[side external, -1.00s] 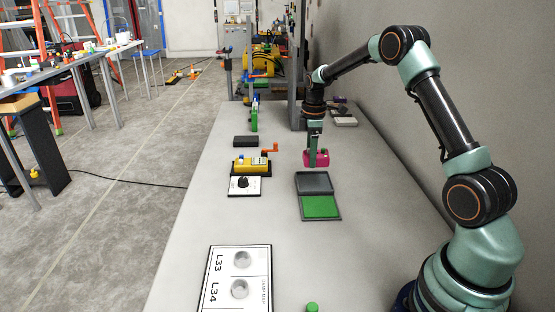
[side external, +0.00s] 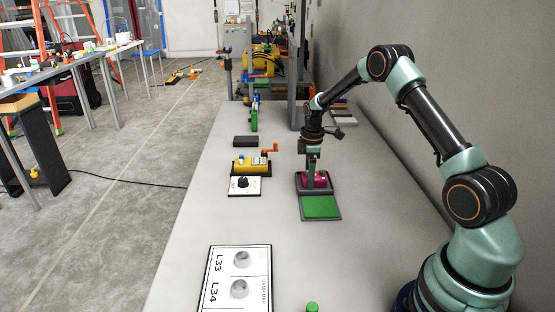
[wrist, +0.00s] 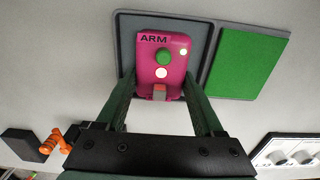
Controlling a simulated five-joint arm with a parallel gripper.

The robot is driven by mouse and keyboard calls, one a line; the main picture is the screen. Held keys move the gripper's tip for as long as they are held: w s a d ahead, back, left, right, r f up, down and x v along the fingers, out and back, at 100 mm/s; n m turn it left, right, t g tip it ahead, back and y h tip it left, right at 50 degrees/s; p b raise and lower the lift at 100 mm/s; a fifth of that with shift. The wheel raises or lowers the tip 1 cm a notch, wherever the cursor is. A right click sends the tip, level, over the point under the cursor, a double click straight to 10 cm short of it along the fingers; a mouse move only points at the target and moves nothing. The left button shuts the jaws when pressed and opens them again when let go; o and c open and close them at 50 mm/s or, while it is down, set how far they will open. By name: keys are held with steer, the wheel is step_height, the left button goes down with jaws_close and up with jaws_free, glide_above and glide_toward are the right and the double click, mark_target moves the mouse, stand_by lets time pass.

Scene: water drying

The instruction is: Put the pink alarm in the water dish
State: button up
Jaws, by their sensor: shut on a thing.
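The pink alarm (side external: 321,181) is a small magenta box. In the wrist view its top (wrist: 179,72) has a green button, white spots, a grey part and the letters ARM. My gripper (side external: 312,182) is shut on it, with one green finger on each side in the wrist view (wrist: 161,92). The alarm is over or inside the dark grey water dish (side external: 326,192); the dish's rim and floor (wrist: 124,35) show around it in the wrist view. I cannot tell whether its underside touches the dish floor.
A green pad (side external: 320,207) in a dark frame adjoins the dish on its near side. A yellow device with an orange handle (side external: 250,165), a dial plate (side external: 243,187) and a dark block (side external: 246,141) stand to the left. A white labelled board (side external: 238,278) lies nearer.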

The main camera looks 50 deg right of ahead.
steer(key=o, duration=1.2)
steer(key=shift+o, duration=0.2)
steer(key=s+a+r+m+t, duration=0.1)
steer(key=a+r, duration=0.2)
steer(key=r, duration=0.6)
steer(key=s+a+r+m, duration=0.1)
steer(key=a+r, duration=0.2)
steer(key=r, duration=0.7)
steer(key=s+a+r+m+t, duration=0.2)
steer(key=s+a+m, duration=0.1)
steer(key=s+a, duration=0.4)
steer(key=s+a+r+m+t, duration=0.2)
steer(key=s+a+m, duration=0.2)
steer(key=s+a, duration=0.3)
steer(key=shift+s+a+r+t, duration=0.25)
steer(key=shift+s+r+t, duration=0.1)
steer(key=shift+s, duration=0.75)
